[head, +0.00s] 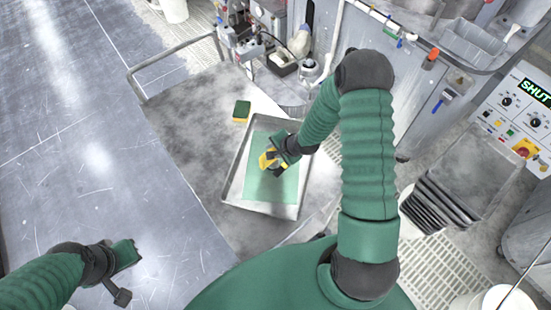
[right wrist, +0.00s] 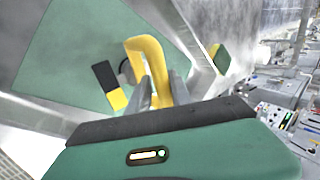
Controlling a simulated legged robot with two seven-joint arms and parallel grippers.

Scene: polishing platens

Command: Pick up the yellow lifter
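The yellow lifter (head: 266,161) is at the green sheet (head: 258,186) in the shallow metal tray (head: 231,186). In the right wrist view its bent yellow handle (right wrist: 148,50) rises between my right gripper's (right wrist: 163,88) two grey fingers. The fingers sit close on either side; whether they press on it is unclear. A dark round part shows behind the handle, partly hidden. In the head view my right gripper (head: 278,157) is over the tray, against the lifter. My left gripper (head: 125,257) is at lower left, away from the tray; its fingers cannot be made out.
A black-and-yellow block (right wrist: 110,86) shows beside the handle. A green-and-yellow sponge (head: 241,111) lies outside the tray on the grey worktop (head: 185,115). Bottles and equipment (head: 283,58) stand at the back. Dark stacked trays (head: 440,205) are at right. The left metal surface (head: 85,150) is clear.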

